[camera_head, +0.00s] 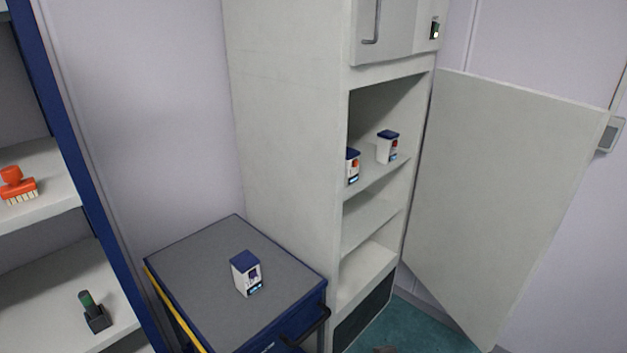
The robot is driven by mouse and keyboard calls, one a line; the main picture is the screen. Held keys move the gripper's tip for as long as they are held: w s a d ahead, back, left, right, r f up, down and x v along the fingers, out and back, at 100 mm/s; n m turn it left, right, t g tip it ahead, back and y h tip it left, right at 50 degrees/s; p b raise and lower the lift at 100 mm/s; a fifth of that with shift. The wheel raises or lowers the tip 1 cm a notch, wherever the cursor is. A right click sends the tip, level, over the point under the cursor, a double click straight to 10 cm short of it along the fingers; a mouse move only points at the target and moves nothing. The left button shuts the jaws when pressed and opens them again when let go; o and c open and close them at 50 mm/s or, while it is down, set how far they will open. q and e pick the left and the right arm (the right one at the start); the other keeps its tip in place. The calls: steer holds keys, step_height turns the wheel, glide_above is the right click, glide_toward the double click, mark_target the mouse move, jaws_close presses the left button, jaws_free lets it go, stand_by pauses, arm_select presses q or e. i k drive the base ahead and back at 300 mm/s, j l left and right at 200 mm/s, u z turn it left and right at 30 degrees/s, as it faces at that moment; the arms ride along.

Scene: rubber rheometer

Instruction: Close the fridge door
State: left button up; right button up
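The fridge (290,130) is a tall pale grey cabinet in the middle of the head view. Its lower door (500,190) stands wide open, swung out to the right, with its hinge side along the cabinet's right edge. The open compartment shows shelves (372,222), with two small white boxes with blue tops on the upper one, a nearer box (352,166) and a farther box (387,147). The upper door (385,30) with a bar handle looks shut. Neither of my grippers is clearly in view.
A blue cart (200,270) with a grey top stands left of the fridge and carries a white and blue box (246,274). A blue-framed shelf (50,185) at the left holds an orange brush (17,186) and a dark object (94,312). Teal floor (415,325) shows before the fridge.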

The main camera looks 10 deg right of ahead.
mark_target(503, 166)
steer(key=k+l, duration=0.1)
steer(key=l, duration=0.85)
steer(key=k+l+z, duration=0.1)
steer(key=l, duration=0.9)
steer(key=i+l, duration=0.2)
